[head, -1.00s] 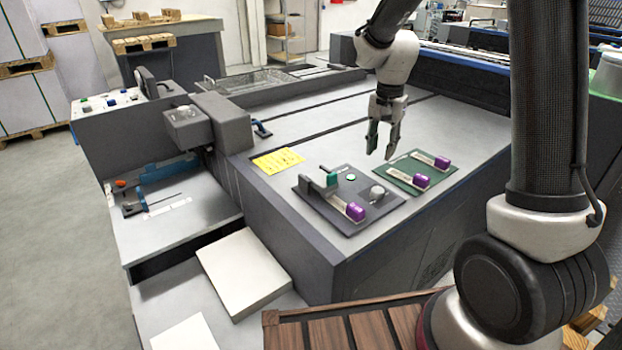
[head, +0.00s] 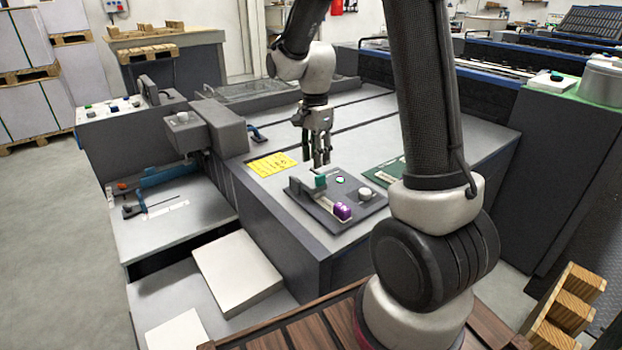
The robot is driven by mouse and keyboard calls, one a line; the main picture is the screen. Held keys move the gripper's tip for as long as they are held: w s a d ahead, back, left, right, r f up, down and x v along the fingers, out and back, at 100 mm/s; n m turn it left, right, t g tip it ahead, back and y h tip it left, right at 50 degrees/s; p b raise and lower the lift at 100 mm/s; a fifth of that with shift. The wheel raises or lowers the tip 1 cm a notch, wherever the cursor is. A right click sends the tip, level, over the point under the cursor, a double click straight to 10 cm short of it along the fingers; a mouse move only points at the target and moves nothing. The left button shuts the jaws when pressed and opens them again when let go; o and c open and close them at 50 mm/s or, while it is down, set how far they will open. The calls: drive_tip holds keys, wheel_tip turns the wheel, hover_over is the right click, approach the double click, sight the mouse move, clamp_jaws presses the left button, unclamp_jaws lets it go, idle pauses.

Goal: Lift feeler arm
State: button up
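A dark panel (head: 373,210) lies on the grey machine top. It carries a slim bar with a teal block (head: 321,181) at its far end and a purple block (head: 342,211) at its near end. This bar may be the feeler arm; I cannot tell for sure. My gripper (head: 319,160) points down over the panel's far edge, close to the teal block. Its fingers look apart, with nothing seen between them. Whether a fingertip touches the block is unclear.
A round green button and a pale knob (head: 365,193) sit on the same panel. A green panel (head: 383,173) to the right is partly hidden by my arm. A yellow label (head: 272,164) lies left of my gripper. A blue-handled part (head: 165,173) is on the left shelf.

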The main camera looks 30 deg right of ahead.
sight(317, 176)
drive_tip(key=f, duration=0.7)
drive_tip(key=shift+s+d+f, duration=0.1)
drive_tip(key=shift+s+f, duration=0.1)
clamp_jaws()
